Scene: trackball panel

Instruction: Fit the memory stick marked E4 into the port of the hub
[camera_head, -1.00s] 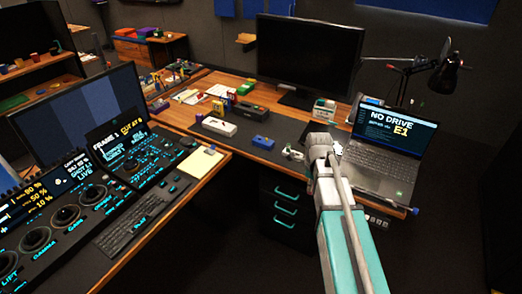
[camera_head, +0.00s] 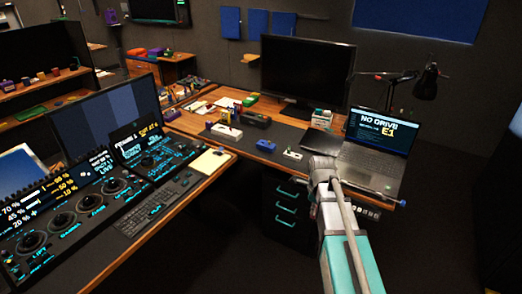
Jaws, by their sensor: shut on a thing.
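My gripper (camera_head: 322,168) shows only from behind as the grey end of my arm, over the front edge of the desk left of the laptop. Its fingers and what they hold are hidden behind the wrist. A pale block with dots (camera_head: 226,132) lies on the dark desk mat, with a blue piece beside it. A small white device (camera_head: 292,155) lies nearer the gripper. I cannot tell which of these is the hub. No E4 mark is readable. The laptop (camera_head: 375,155) screen reads "NO DRIVE" and "E1".
A black monitor (camera_head: 306,70) stands at the back of the desk. A small blue block (camera_head: 265,146) lies near the front edge. A control console (camera_head: 75,225) fills the left. Drawers (camera_head: 286,212) stand below the desk.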

